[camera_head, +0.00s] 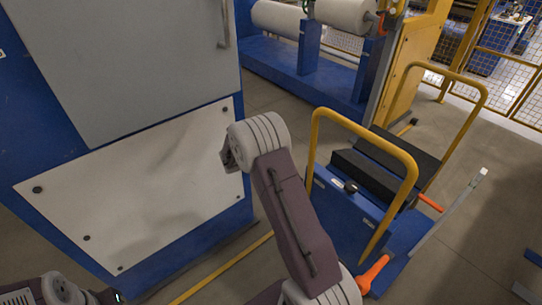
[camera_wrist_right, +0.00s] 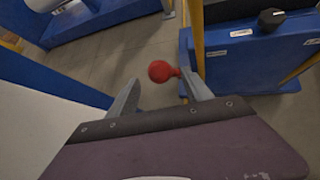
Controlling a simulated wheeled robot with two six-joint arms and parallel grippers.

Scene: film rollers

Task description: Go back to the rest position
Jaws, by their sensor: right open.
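My right arm (camera_head: 300,225) reaches up from the bottom middle of the head view, in front of the grey and blue cabinet. Its fingers are hard to make out there. In the right wrist view my right gripper (camera_wrist_right: 159,86) is open, with its two grey fingers apart. A red knob (camera_wrist_right: 160,71) shows between and past the fingertips, and I see nothing gripped. Part of my left arm (camera_head: 62,290) shows at the bottom left corner of the head view. Its gripper is not visible.
A blue cabinet with a white panel (camera_head: 140,195) stands close on the left. A blue cart with yellow rails (camera_head: 412,165) and orange handles (camera_head: 373,273) stands right of my arm. White film rolls (camera_head: 347,14) are behind. A yellow line (camera_head: 225,268) crosses the floor.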

